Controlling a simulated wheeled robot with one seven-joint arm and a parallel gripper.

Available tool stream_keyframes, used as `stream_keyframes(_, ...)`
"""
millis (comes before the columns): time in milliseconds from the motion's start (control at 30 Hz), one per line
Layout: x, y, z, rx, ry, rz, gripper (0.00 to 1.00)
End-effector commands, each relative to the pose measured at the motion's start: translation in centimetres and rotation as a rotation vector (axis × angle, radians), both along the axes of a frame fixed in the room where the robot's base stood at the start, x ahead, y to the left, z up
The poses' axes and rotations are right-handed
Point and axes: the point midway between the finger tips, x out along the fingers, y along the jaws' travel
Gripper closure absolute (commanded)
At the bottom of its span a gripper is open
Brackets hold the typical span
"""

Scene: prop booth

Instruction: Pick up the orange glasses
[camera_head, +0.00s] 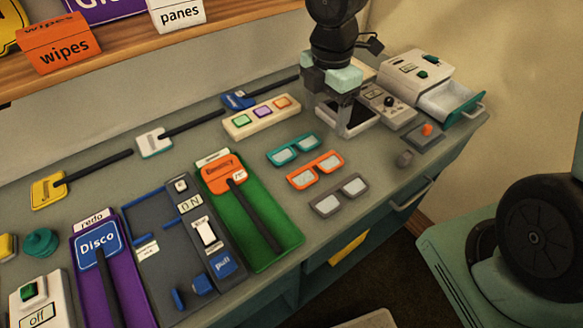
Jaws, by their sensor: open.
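The orange glasses (315,169) lie on the grey-green counter (345,233), between the teal glasses (293,149) behind them and the grey glasses (339,195) in front. All three pairs are apart, with pale lenses facing up. My gripper (335,123) hangs pointing down at the back of the counter, behind and to the right of the orange glasses. It is open and empty. What lies directly under its fingers is partly hidden.
A white box with three coloured buttons (262,117) stands behind the glasses. A green tray (265,235) with an orange paddle is at their left. A white unit with an open drawer (450,98) and a joystick box (388,102) are at right. A shelf (230,15) overhangs the back.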

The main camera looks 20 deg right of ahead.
Motion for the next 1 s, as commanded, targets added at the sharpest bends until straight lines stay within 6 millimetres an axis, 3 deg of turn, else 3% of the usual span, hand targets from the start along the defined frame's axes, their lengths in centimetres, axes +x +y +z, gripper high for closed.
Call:
stream_keyframes(167, 0.0, -0.1, -2.3, 0.001, 0.004, 0.012, 0.25)
stream_keyframes(600, 0.0, 0.0, -10.9, -0.001, 0.003, 0.009, 0.25)
stream_keyframes(867, 0.1, 0.0, -12.7, 0.0, 0.002, 0.008, 0.25)
stream_keyframes(1000, 0.1, 0.1, -14.7, -0.001, 0.005, 0.01, 0.25)
